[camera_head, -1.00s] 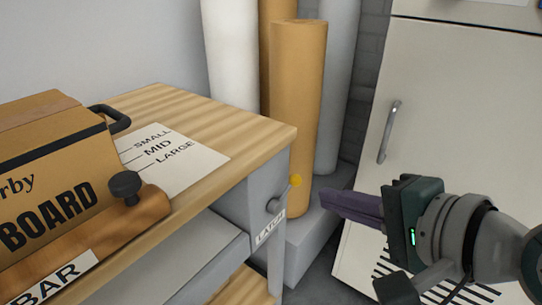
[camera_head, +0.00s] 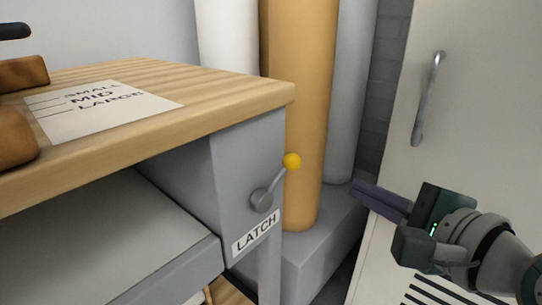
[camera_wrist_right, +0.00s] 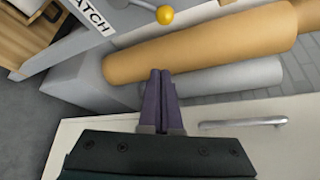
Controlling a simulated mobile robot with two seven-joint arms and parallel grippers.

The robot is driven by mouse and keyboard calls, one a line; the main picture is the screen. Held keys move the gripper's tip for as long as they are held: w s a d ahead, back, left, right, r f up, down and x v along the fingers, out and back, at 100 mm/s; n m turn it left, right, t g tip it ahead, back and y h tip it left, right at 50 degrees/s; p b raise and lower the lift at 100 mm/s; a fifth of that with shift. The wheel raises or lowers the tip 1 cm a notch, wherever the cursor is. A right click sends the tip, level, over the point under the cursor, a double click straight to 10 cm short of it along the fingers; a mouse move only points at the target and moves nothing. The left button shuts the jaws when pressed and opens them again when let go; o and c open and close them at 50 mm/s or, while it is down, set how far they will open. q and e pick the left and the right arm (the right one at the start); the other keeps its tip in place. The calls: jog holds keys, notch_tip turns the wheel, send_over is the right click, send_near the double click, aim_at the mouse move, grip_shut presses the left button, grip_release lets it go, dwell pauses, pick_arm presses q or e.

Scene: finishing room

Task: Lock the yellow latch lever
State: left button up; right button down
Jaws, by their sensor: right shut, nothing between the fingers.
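The latch lever (camera_head: 275,185) is a short grey arm with a yellow ball knob (camera_head: 291,161) on the grey side panel of the bench. It points up and to the right from its round pivot, above a white label reading LATCH (camera_head: 256,234). The knob also shows at the top of the right wrist view (camera_wrist_right: 165,15). My right gripper (camera_head: 356,187) is shut and empty, to the right of the lever and apart from it. In the right wrist view its purple fingers (camera_wrist_right: 160,73) lie together. My left gripper is not in view.
The wooden bench top (camera_head: 215,95) carries a card (camera_head: 95,108) marked SMALL, MID, LARGE. Tan and grey rolls (camera_head: 300,130) stand on a grey block (camera_head: 310,245) behind the lever. A pale cabinet door with a metal handle (camera_head: 428,100) is at the right.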

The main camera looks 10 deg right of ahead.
aim_at(278, 181)
jog(key=f+b+x, duration=0.1)
jog(key=b+x, duration=0.4)
jog(key=x, duration=0.5)
jog(key=a+r, duration=0.1)
jog(key=s+a, duration=0.1)
jog(key=a+r, duration=0.1)
jog(key=shift+s+r+p, duration=0.25)
jog(key=shift+r+p, duration=0.05)
jog(key=shift+r, duration=0.05)
jog(key=shift+s+a+r+n, duration=0.2)
jog(key=shift+r+n, duration=0.1)
jog(key=shift+n, duration=0.1)
